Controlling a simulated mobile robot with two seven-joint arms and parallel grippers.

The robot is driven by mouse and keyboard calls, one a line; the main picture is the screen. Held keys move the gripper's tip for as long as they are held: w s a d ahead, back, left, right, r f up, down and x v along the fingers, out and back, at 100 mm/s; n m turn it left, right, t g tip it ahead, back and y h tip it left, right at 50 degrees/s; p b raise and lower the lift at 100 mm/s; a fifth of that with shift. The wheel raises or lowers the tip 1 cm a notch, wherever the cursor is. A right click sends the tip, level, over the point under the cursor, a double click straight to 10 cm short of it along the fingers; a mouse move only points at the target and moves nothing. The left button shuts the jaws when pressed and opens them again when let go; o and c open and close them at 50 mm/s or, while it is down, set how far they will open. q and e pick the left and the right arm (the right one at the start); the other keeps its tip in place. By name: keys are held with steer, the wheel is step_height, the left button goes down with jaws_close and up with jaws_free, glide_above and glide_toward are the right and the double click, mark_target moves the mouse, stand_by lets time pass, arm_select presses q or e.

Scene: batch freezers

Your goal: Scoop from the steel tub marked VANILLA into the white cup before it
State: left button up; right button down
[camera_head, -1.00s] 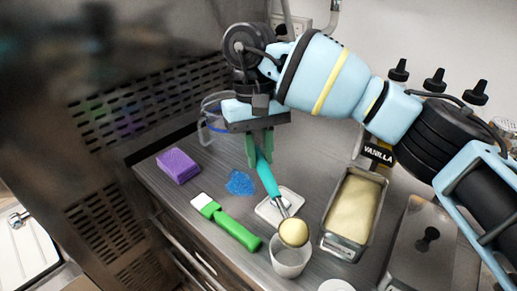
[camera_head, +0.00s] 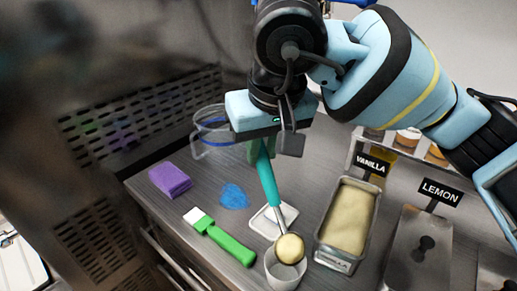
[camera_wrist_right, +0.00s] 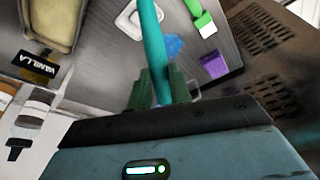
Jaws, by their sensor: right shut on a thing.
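My right gripper (camera_head: 262,150) is shut on the teal handle of the scoop (camera_head: 268,182); the handle also shows between its green fingers in the right wrist view (camera_wrist_right: 153,50). The scoop tilts down, and its head carries a pale yellow ball (camera_head: 290,248). The ball is over the mouth of the white cup (camera_head: 284,272); I cannot tell whether it touches the rim. The steel tub marked VANILLA (camera_head: 334,262) stands right of the cup and holds pale yellow ice cream (camera_head: 350,218). My left gripper is not in view.
A white square dish (camera_head: 262,222) lies behind the cup. A green-handled spatula (camera_head: 228,242), a blue patch (camera_head: 234,196) and a purple sponge (camera_head: 170,180) are to the left. A lidded tub by the LEMON sign (camera_head: 440,192) is at the right.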

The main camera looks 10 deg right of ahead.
steer(key=shift+s+d+r+t+b, duration=0.15)
steer(key=shift+s+r+t+b, duration=0.15)
steer(key=shift+s+r+t, duration=0.75)
steer(key=s+r+t+y+b, duration=0.1)
steer(key=s+r+t+b, duration=0.1)
steer(key=s+t+b, duration=0.1)
steer(key=s+d+t, duration=0.1)
steer(key=s, duration=0.1)
steer(key=shift+s, duration=0.4)
stand_by(0.6)
